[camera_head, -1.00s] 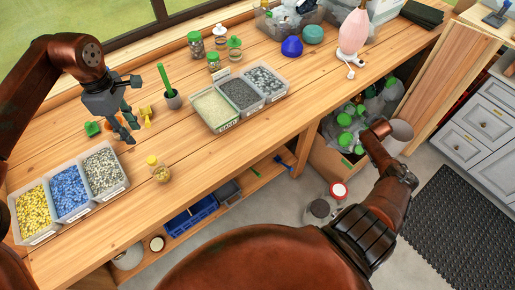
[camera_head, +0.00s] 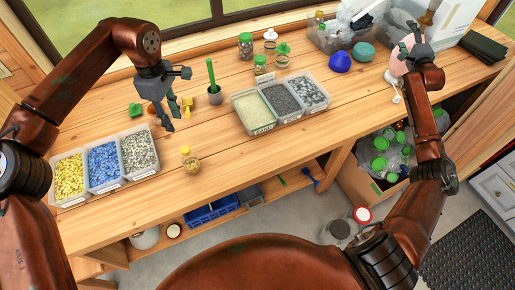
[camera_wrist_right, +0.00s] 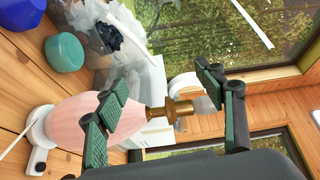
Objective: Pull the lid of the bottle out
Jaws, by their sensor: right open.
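The pink bottle (camera_head: 398,68) stands at the back right of the bench, on a white base. Its brass-coloured lid (camera_head: 428,17) also shows in the right wrist view (camera_wrist_right: 172,111), at the narrow end of the pink body (camera_wrist_right: 70,112). My right gripper (camera_head: 412,42) is open at the bottle's upper part. In the right wrist view its fingers (camera_wrist_right: 162,95) are spread, one on each side of the lid, without gripping it. The near finger overlaps the pink body. My left gripper (camera_head: 171,115) is open and empty over the left part of the bench.
Trays of pebbles (camera_head: 283,101) and coloured granules (camera_head: 103,163) stand on the bench. A window is behind. A bottle crate (camera_head: 372,187) is below.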

